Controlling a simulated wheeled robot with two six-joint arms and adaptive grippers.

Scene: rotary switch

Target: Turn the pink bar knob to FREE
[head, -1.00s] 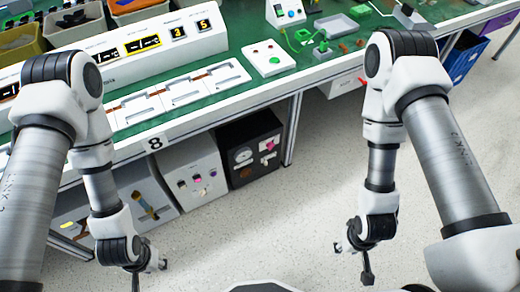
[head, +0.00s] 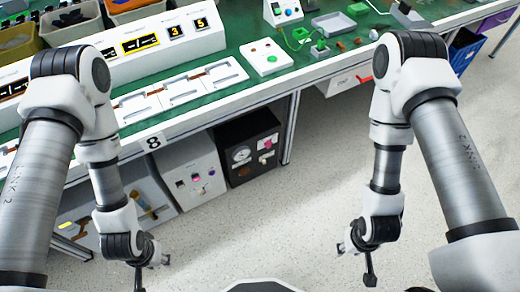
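Two boxes with knobs stand on the floor under the workbench, left of centre in the head view. The black box (head: 235,171) has a round pale dial and a pink knob (head: 267,144) on its front. The white box (head: 177,161) beside it has dark knobs and a small pinkish knob (head: 196,177). Both pink knobs are too small to tell their shape or setting, and no FREE label is readable. My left gripper (head: 151,268) is in front of the boxes, apart from them, open and empty. My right gripper (head: 355,261) is open and empty over bare floor at right.
The green-topped workbench (head: 215,102) runs above the boxes, its front edge overhanging them. A bench leg (head: 290,128) stands just right of the black box. Bins, displays and trays sit on top. The pale floor (head: 270,215) between my arms is clear.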

